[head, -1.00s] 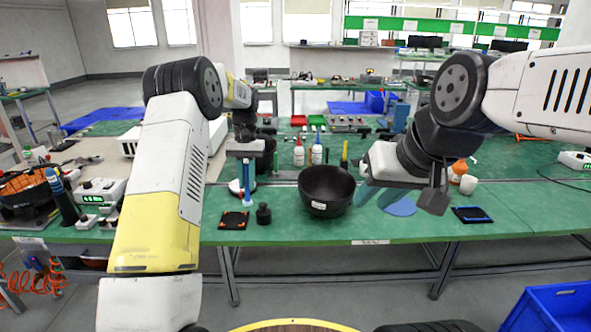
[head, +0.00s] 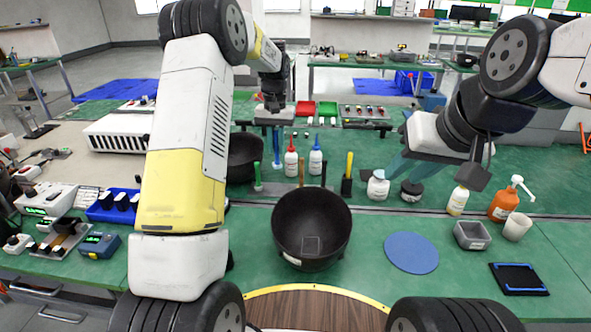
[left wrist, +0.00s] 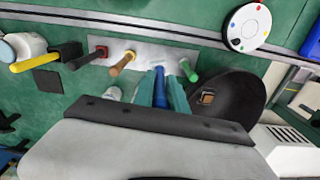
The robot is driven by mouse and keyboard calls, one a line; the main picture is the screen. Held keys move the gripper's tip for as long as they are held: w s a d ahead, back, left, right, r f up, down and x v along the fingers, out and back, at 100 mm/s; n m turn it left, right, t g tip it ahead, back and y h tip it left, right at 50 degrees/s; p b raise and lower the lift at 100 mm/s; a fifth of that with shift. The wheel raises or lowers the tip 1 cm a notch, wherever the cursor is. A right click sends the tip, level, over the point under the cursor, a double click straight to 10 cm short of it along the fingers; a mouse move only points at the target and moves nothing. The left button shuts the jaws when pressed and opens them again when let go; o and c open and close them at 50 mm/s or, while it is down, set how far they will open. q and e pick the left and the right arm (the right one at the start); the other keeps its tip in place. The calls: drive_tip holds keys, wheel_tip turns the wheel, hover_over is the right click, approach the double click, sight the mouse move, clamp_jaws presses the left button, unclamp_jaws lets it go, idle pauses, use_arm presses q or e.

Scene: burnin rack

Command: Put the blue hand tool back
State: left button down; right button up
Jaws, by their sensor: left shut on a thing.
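The blue hand tool (head: 277,150) hangs below my left gripper (head: 276,128) in the head view, its lower end close to a row of standing tools. In the left wrist view the blue tool (left wrist: 159,84) is between the two teal fingers of my left gripper (left wrist: 160,92), which are shut on it. It lies between a brown handle (left wrist: 122,63) and a green handle (left wrist: 188,68), along a pale grey strip (left wrist: 140,53). I cannot tell whether its tip touches the strip. My right gripper (head: 408,168) is over the table's right half, fingers apart and empty.
A black bowl (head: 311,235) stands in front of the tool row; another (head: 243,165) is at its left. A yellow-handled tool (head: 349,165) is to the right.

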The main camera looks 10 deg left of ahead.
sight(277, 164)
use_arm(q)
drive_tip(key=f, duration=0.3)
drive_tip(key=w+f, duration=0.1)
drive_tip(key=f, duration=0.1)
drive_tip(key=shift+d+f, duration=0.2)
drive_tip(key=shift+f, duration=2.25)
drive_tip(key=shift+f, duration=0.15)
drive_tip(key=c, duration=1.3)
unclamp_jaws()
drive_tip(key=shift+c, duration=0.2)
